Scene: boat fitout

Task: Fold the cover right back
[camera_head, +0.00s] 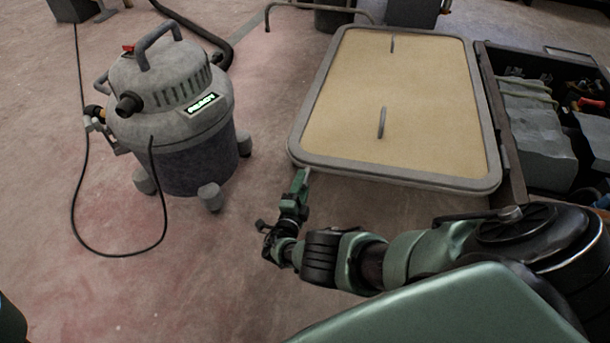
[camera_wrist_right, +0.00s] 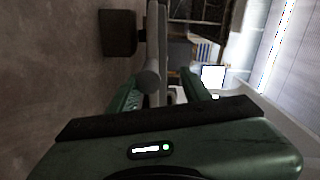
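The cover looks like a flat tan panel (camera_head: 400,80) with a rounded grey rim and two small upright grey handles. It lies at the upper right of the head view. My right gripper (camera_head: 303,178) is at the rim's near left corner; whether it touches is unclear. In the right wrist view its two green fingers (camera_wrist_right: 160,92) stand apart. A grey bar with a rounded end (camera_wrist_right: 152,75) shows between them, with a gap on the right side. I cannot tell if this bar is the rim. My left gripper is not in view.
A grey vacuum (camera_head: 170,110) stands on the floor at the left, its black cable (camera_head: 77,200) looping in front. An open dark-edged compartment (camera_head: 497,120) with grey bundles and tools adjoins the panel's right side. Floor between vacuum and panel is mostly clear.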

